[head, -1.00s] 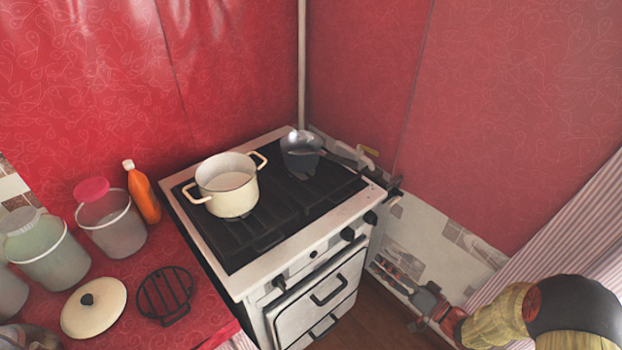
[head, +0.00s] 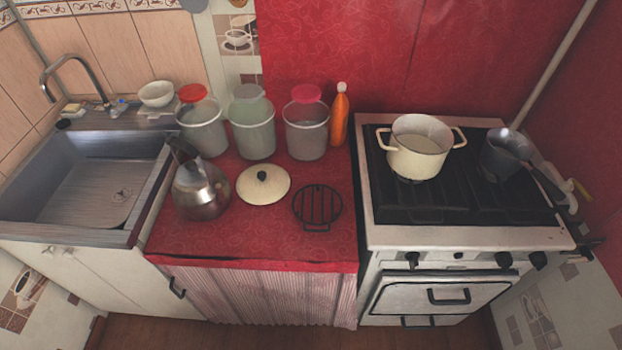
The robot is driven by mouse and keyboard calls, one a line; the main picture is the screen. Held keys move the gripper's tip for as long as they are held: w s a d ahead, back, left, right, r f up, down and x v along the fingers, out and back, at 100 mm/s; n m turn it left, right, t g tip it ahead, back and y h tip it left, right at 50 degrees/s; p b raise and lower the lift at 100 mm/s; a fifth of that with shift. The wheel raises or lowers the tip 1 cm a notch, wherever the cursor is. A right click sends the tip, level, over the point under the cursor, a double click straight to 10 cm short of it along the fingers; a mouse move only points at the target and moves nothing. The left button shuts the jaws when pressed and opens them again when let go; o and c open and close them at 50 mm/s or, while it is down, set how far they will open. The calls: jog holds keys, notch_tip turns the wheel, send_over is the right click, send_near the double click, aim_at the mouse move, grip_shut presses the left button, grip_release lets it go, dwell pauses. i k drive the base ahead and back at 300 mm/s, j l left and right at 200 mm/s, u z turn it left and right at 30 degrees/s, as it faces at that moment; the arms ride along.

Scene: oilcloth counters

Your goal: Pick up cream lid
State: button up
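The cream lid (head: 263,185) with a dark knob lies flat, knob up, on the red oilcloth counter (head: 235,238). It sits between a metal kettle (head: 201,192) on its left and a black round trivet (head: 317,206) on its right. A cream pot (head: 418,150) without a lid stands on the stove (head: 375,218). My gripper is outside the current head view.
Several lidded jars, among them a green-tinted one (head: 253,130), stand behind the lid, with an orange bottle (head: 340,115) beside them. A sink (head: 85,190) is at the left. A dark pan (head: 503,152) is on the stove. The counter's front strip is clear.

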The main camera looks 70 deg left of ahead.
aim_at(260, 184)
jog(key=u, duration=2.8)
